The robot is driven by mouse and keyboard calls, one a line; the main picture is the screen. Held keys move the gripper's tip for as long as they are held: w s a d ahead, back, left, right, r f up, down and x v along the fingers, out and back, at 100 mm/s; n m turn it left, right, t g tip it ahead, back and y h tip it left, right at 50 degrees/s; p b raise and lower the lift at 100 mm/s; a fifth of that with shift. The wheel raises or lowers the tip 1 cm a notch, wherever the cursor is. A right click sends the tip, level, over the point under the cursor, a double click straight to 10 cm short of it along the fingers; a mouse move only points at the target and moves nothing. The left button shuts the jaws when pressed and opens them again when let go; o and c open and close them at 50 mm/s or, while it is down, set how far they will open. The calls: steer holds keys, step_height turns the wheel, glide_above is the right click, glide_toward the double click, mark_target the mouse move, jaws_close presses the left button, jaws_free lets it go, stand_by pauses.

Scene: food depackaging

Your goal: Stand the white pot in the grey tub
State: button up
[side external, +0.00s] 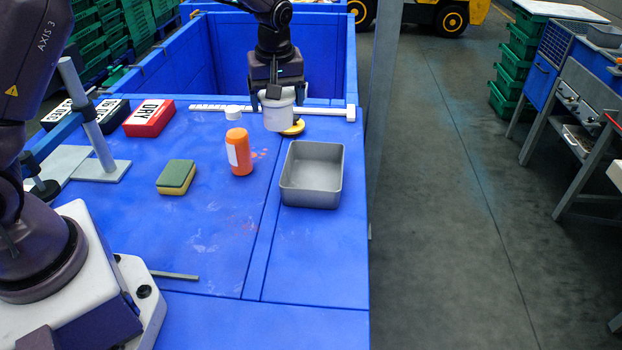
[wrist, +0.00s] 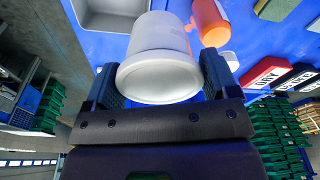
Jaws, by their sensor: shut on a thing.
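The white pot (side external: 279,112) is held upright in my gripper (side external: 277,94), which is shut on it with one finger on each side. In the side view it hangs beyond the grey tub and a little to its left, apart from it. The grey tub (side external: 312,198) is an open, empty metal tray on the blue table. In the wrist view the pot (wrist: 160,60) fills the space between the fingers of my gripper (wrist: 160,82). Part of the grey tub (wrist: 110,12) shows at the top edge there. The pot's exact height above the table is hard to tell.
An orange bottle (side external: 239,153) stands left of the tub, with a sponge (side external: 176,177) further left. The table before the tub is clear.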

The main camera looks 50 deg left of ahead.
mark_target(272, 113)
steer(key=s+d+m, duration=0.2)
steer(key=s+d, duration=0.2)
steer(key=shift+f, duration=0.15)
steer(key=w+f, duration=0.3)
steer(key=w, duration=0.1)
steer(key=w+a+f+m, duration=0.1)
steer(key=w+f, duration=0.2)
steer(key=f, duration=0.1)
steer(key=w+f+m, duration=0.1)
steer(key=w+f, duration=0.3)
steer(key=shift+w+a+t, duration=0.3)
steer(key=shift+w, duration=0.05)
steer(key=shift+w+f, duration=0.15)
steer(key=shift+f, duration=1.65)
